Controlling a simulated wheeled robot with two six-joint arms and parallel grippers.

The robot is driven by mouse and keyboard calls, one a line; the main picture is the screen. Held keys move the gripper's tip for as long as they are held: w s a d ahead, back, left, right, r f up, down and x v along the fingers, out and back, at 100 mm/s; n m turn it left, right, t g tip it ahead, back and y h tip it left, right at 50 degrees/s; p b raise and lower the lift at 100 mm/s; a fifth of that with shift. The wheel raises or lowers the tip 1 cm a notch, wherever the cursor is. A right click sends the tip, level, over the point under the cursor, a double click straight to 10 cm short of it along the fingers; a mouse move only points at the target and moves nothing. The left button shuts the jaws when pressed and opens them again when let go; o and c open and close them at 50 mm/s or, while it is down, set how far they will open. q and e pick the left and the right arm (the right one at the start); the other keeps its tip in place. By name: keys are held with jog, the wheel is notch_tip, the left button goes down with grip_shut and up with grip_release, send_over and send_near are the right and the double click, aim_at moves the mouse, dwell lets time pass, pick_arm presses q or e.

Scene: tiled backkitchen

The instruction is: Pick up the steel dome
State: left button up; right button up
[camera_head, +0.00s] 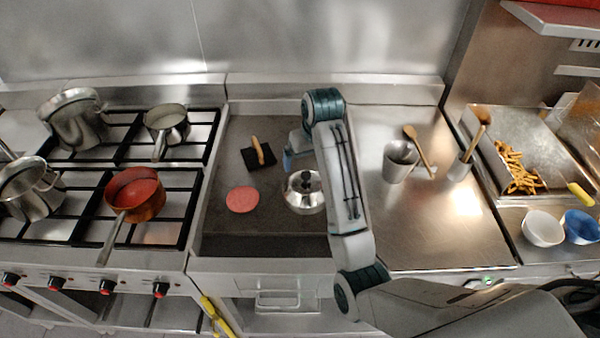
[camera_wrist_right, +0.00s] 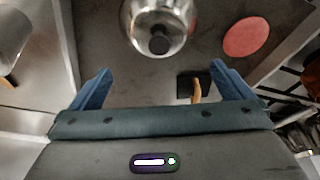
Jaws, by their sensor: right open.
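The steel dome (camera_head: 301,199) is a shiny round cover with a dark knob on top. It sits on the dark flat griddle (camera_head: 222,222), partly hidden behind my right arm in the head view. In the right wrist view the dome (camera_wrist_right: 160,20) is at the top centre, cut by the edge, with its knob toward the gripper. My right gripper (camera_wrist_right: 163,84) is open and empty, its blue fingers wide apart and short of the dome in that view. In the head view one blue finger of this gripper (camera_head: 288,160) shows just behind the dome. My left gripper is out of view.
A pink patty (camera_head: 242,199) and a dark press with a wooden handle (camera_head: 258,153) lie left of the dome. A stove with several pots (camera_head: 135,194) is left. A steel counter with a metal cup (camera_head: 397,163) is right.

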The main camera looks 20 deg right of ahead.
aim_at(307, 176)
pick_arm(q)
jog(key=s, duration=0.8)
pick_arm(e)
jog(key=f, duration=0.1)
jog(key=s+f, duration=0.1)
jog(key=f, duration=0.1)
jog(key=shift+s+a+p, duration=0.1)
jog(key=shift+p, duration=0.25)
jog(key=p+x, duration=0.1)
jog(key=x, duration=0.1)
jog(key=w+p+x, duration=0.1)
jog(key=p+x, duration=0.1)
jog(key=x, duration=0.1)
jog(key=shift+w, duration=0.1)
jog(key=shift+f, duration=0.35)
jog(key=shift+w+f, duration=0.1)
jog(key=shift+f, duration=0.15)
jog(key=c, duration=2.1)
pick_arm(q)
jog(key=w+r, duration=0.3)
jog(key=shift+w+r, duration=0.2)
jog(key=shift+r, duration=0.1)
pick_arm(e)
grip_shut()
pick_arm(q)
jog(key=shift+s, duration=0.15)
